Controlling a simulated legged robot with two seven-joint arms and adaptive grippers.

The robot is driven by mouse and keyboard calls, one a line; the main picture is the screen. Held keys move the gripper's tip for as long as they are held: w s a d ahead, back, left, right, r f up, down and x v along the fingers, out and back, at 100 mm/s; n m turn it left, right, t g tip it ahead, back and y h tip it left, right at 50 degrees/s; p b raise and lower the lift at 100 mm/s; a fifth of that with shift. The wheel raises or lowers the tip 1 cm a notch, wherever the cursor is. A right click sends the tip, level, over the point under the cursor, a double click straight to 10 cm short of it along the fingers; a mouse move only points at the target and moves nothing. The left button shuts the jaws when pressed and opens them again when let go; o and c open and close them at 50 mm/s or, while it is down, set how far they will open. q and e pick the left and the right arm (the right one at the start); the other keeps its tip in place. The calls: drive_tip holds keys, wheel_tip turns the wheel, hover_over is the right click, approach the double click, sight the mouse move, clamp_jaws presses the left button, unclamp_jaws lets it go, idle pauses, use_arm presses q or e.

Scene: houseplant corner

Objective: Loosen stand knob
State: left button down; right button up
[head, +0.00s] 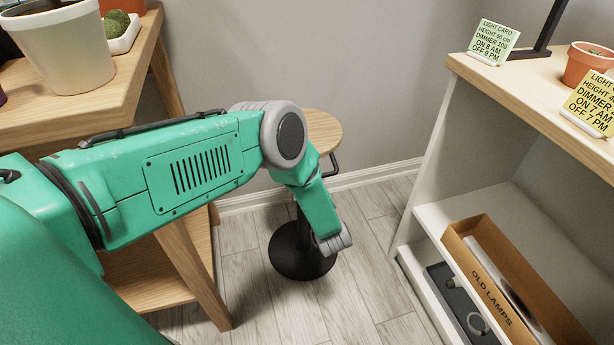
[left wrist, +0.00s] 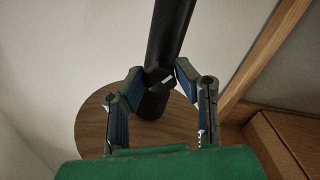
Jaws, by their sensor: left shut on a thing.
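The stand has a round wooden top (head: 322,130), a black post and a round black base (head: 290,252) on the floor. Its top also shows in the left wrist view (left wrist: 90,125), with the black post (left wrist: 172,30) running to it. My left gripper (left wrist: 162,82) is shut at the post, its two fingers bent in on a small dark part with a white mark, which I take to be the stand knob (left wrist: 166,80). In the head view my left arm covers the post's middle and the fingertips. My right gripper is not in view.
A wooden plant table (head: 128,95) with pots stands at the left, close to my arm. A white shelf unit (head: 425,215) at the right holds light cards, a pot and an "old lamps" box (head: 490,295). Floor between stand and shelf is clear. A wall is behind.

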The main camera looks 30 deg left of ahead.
use_arm(q)
drive_tip(key=n, duration=0.8)
drive_tip(key=n+p, duration=0.1)
drive_tip(key=n, duration=0.7)
drive_tip(key=n+p, duration=0.1)
drive_tip(key=n, duration=0.7)
drive_tip(key=shift+s+d+f+n, duration=0.1)
drive_tip(key=shift+s+d+n, duration=0.05)
drive_tip(key=shift+s+n, duration=0.15)
idle(0.4)
drive_tip(key=c, duration=1.3)
unclamp_jaws()
drive_tip(key=shift+w, duration=0.1)
drive_tip(key=shift+o, duration=0.2)
drive_tip(key=shift+w, duration=0.1)
